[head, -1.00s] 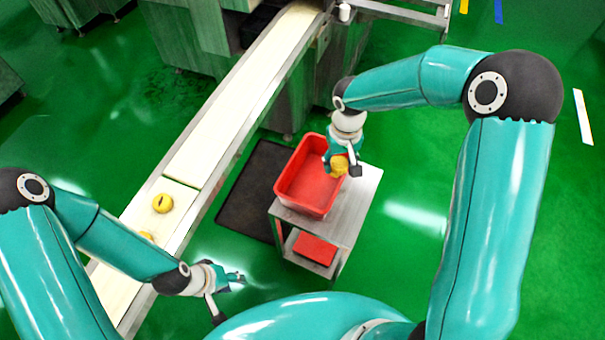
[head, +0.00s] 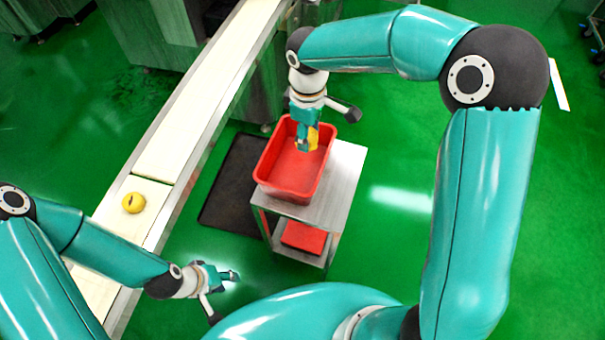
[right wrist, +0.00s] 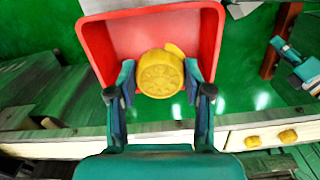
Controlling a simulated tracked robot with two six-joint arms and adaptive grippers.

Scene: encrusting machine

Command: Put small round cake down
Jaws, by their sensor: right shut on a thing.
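A small round yellow cake (head: 313,138) is held in my right gripper (head: 306,143), over the inside of the red crate (head: 268,176). In the right wrist view the cake (right wrist: 159,74) shows a patterned round face between the two fingers, with the crate (right wrist: 95,45) behind it. A small yellow piece shows past the cake's edge; I cannot tell whether it is another cake. My left gripper (head: 226,276) is empty, low beside the conveyor, and its finger gap is unclear.
The crate stands on a metal cart (head: 340,185) with a red item (head: 303,238) on its lower shelf. The conveyor (head: 178,135) runs along the left with a yellow cake (head: 133,202) on it. A dark mat (head: 228,195) lies between. Floor right of the cart is clear.

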